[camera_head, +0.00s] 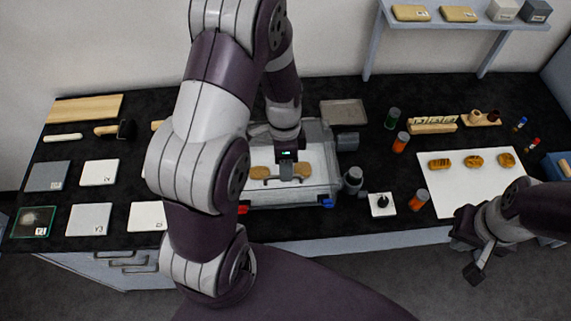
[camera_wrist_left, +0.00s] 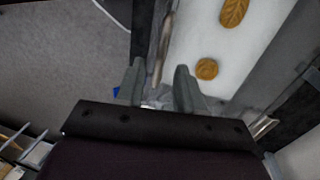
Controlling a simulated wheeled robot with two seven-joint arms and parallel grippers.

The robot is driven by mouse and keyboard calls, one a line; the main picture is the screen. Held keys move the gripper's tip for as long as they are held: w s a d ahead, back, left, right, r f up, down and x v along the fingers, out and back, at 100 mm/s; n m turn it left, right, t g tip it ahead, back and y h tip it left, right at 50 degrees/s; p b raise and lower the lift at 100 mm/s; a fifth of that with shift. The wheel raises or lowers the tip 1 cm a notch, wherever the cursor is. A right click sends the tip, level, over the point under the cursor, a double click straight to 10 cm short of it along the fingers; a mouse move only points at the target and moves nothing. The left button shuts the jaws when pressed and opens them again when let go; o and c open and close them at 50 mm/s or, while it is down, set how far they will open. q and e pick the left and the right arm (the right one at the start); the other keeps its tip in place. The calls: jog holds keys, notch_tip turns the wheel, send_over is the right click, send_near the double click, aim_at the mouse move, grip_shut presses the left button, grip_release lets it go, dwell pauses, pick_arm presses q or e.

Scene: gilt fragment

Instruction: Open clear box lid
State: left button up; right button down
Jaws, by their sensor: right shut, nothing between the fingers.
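The clear box (camera_head: 325,160) stands at the middle of the black bench, with a red latch (camera_head: 243,208) and a blue latch (camera_head: 328,203) at its front corners. Golden oval fragments (camera_head: 260,172) show on a white surface inside. I cannot tell from the head view whether the lid is shut. My left gripper (camera_head: 290,178) is over the front part of the box. In the left wrist view my left gripper (camera_wrist_left: 158,75) has its fingers apart, astride the box's front edge (camera_wrist_left: 163,45), with nothing clearly held. My right gripper (camera_head: 470,262) is shut and empty off the bench's front right.
A white board (camera_head: 470,195) with golden pieces lies at right. A black knob on a white tile (camera_head: 382,204), an orange jar (camera_head: 418,200) and a grey cylinder (camera_head: 352,180) stand close to the box's right. Labelled tiles (camera_head: 90,218) lie at left. A shelf (camera_head: 460,22) hangs behind.

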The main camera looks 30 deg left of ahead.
pick_arm(q)
jog(key=shift+s+d+f, duration=0.1)
jog(key=shift+s+f, duration=0.05)
jog(key=shift+f, duration=0.5)
grip_shut()
dwell(0.9)
